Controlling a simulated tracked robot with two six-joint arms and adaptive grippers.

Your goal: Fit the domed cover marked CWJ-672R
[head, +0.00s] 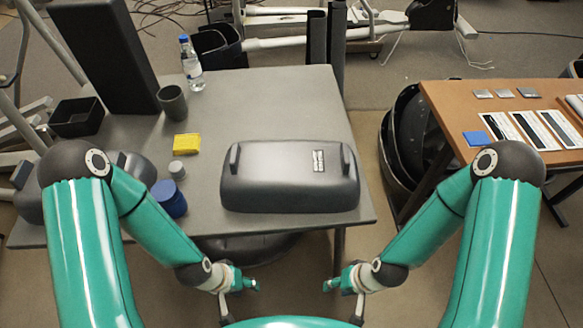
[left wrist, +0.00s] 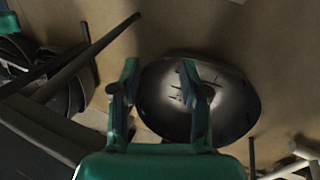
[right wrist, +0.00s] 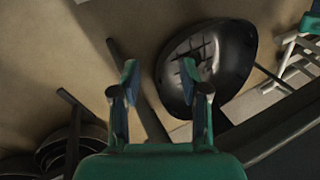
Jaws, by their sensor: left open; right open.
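A dark grey domed cover (head: 290,180) lies dome up near the front edge of the grey table (head: 300,105). It has an upright lug at each end and a small pale label (head: 319,161), too small to read. Another dark grey rounded shell (head: 140,168) is partly hidden behind my left arm. My left gripper (head: 243,300) is open and empty, in front of the table's edge and apart from the cover. My right gripper (head: 341,303) is also open and empty, to its right. Both wrist views show open fingers above the floor; a dark bowl-like shell (left wrist: 225,100) lies beyond the left ones.
A blue jar (head: 168,199), grey cap (head: 177,170), yellow block (head: 186,144), cup (head: 172,102), bottle (head: 191,65) and black tray (head: 76,117) occupy the table's left. Black shells (head: 404,145) stand between it and the brown table (head: 455,105). The grey table's back right is clear.

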